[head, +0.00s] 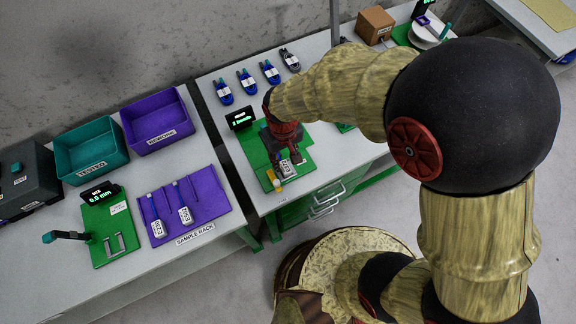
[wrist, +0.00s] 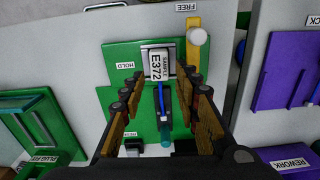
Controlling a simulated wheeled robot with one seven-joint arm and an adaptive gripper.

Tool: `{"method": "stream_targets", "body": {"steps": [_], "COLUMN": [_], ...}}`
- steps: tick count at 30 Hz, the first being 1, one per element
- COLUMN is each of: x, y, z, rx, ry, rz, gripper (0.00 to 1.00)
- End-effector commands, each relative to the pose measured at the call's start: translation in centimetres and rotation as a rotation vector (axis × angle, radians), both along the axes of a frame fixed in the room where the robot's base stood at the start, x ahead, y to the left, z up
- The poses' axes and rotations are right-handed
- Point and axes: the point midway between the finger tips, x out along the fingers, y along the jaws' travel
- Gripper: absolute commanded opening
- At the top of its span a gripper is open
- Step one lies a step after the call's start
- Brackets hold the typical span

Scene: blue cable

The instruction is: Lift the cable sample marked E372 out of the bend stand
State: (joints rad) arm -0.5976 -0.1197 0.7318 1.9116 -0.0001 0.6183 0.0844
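The sample marked E372 (wrist: 157,66) has a white tag and a blue cable (wrist: 161,98). Its tag sits at a grey metal holder on the green bend stand (wrist: 120,57). In the head view the white tag (head: 287,168) shows just below my gripper (head: 289,154), which hides most of the sample. In the wrist view my gripper (wrist: 160,78) is open, its fingers on either side of the sample with gaps between them and the tag. A yellow bar (wrist: 193,55) with a white knob (wrist: 197,36) lies between the HOLD and FREE labels' sides, nearer FREE.
A small display (head: 240,119) stands at the stand's back edge. Several blue samples (head: 247,83) lie behind it. On the left table are a purple sample rack (head: 209,194) with two samples, a purple bin (head: 155,118), a teal bin (head: 88,148) and a green gauge board (head: 112,234).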

Motion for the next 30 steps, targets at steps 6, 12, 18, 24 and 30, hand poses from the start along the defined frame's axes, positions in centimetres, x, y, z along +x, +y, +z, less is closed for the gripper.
{"method": "stream_targets", "body": {"steps": [6,12,18,24,30], "x": [0.3,0.4,0.4,0.4,0.4], "y": [-0.1,-0.1,-0.1,-0.1,-0.1], "z": [-2.5,-4.9,-5.0,-5.0,-5.0], "rx": [-0.001,0.0,0.0,0.0,0.0], "ry": [0.002,0.0,-0.001,-0.001,-0.001], "rz": [-0.001,0.0,0.0,0.0,0.0], "gripper": [0.32,0.32,0.32,0.23,0.11]}}
